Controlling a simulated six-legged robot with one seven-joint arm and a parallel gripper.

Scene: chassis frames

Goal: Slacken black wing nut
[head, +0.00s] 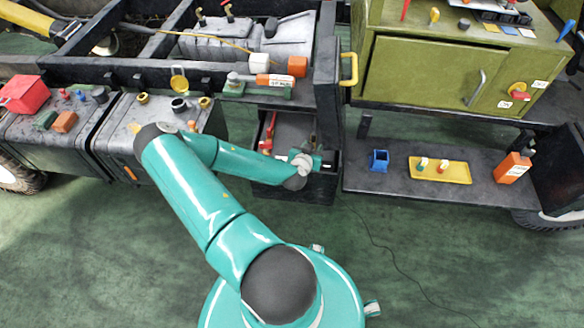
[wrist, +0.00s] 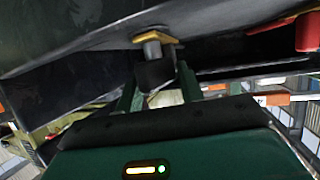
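In the wrist view a dark, block-like piece (wrist: 155,72), which looks like the black wing nut, hangs on a short grey stud (wrist: 152,49) under a brass-coloured plate (wrist: 165,38). My gripper (wrist: 158,85) has its two dark green fingers on either side of this piece. The fingers are apart, and the piece fills most of the space between them; I cannot tell whether they touch it. In the head view my gripper (head: 317,161) is at the open dark box under the chassis frame. The wing nut cannot be made out there.
A red part (wrist: 308,32) hangs at the upper right of the wrist view. Dark tanks (head: 128,130) stand at the left. The green floor in front is mostly free.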

